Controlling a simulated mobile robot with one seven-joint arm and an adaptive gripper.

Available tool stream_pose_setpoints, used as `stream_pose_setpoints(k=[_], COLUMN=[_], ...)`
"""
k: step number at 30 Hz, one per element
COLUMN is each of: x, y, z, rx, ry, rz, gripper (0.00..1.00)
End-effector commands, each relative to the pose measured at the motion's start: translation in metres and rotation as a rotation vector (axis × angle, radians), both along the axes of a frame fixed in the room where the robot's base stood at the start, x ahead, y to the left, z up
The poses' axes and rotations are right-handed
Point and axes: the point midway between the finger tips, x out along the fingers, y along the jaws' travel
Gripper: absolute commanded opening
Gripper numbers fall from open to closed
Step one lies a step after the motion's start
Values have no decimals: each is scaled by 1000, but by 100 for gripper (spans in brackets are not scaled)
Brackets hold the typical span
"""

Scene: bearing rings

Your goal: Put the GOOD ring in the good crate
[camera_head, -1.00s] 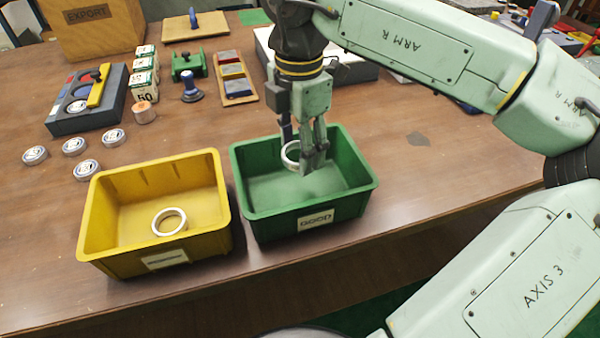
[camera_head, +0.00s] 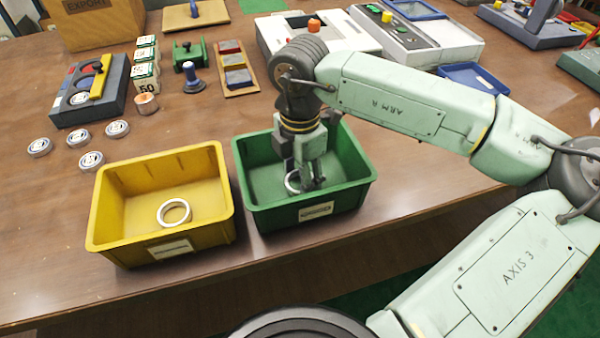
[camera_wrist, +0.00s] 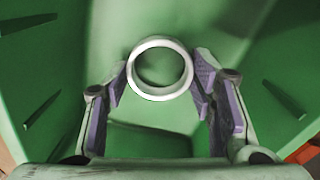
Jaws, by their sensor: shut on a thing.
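The green crate (camera_head: 262,212), labelled GOOD, stands on the table. My gripper (camera_head: 305,184) reaches down inside it, with the fingertips low between its walls. The gripper is shut on a pale metal ring (camera_head: 291,182), partly hidden by the fingers in the head view. In the wrist view the ring (camera_wrist: 160,96) sits between the two purple-padded fingers (camera_wrist: 160,85), with green crate walls all around. I cannot tell whether the ring touches the crate floor. Another pale ring (camera_head: 174,201) lies in the yellow crate (camera_head: 108,215), left of the green one.
The table's front edge runs close before both crates.

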Motion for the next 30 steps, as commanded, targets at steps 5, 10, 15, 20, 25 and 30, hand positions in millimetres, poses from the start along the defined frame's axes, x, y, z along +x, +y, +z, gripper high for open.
stream_pose_setpoints(k=[5, 10, 15, 20, 25, 30], x=[0, 0, 0, 0, 0, 1], y=[0, 0, 0, 0, 0, -1], z=[-4, -3, -3, -3, -1, 13], rx=[-1, -1, 0, 0, 0, -3], ry=[-1, -1, 0, 0, 0, -3], rz=[-1, -1, -1, -1, -1, -3], gripper=[20, 59, 70, 70, 70, 70])
